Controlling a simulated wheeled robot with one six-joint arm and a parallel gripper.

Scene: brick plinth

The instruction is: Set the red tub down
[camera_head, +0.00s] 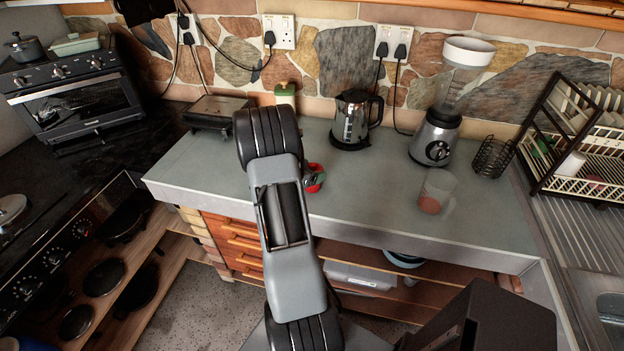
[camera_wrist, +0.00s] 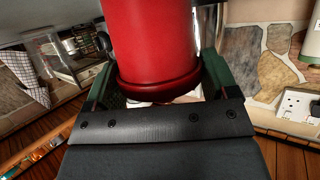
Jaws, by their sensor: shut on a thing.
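The red tub (camera_wrist: 155,40) fills the upper middle of the wrist view, between the two green fingers of my gripper (camera_wrist: 158,78). The gripper is shut on it, with a finger on either side near the tub's rounded rim. In the head view only a small red piece of the tub (camera_head: 315,171) shows beside my arm, over the grey counter (camera_head: 365,205). My arm hides the rest of it and most of the gripper. I cannot tell whether the tub touches the counter.
A kettle (camera_head: 355,119) and a blender (camera_head: 446,110) stand at the back. A clear glass (camera_head: 437,190) stands to the right, near a wire holder (camera_head: 492,157) and a dish rack (camera_head: 580,135). A toaster (camera_head: 216,112) is back left. The counter's middle front is clear.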

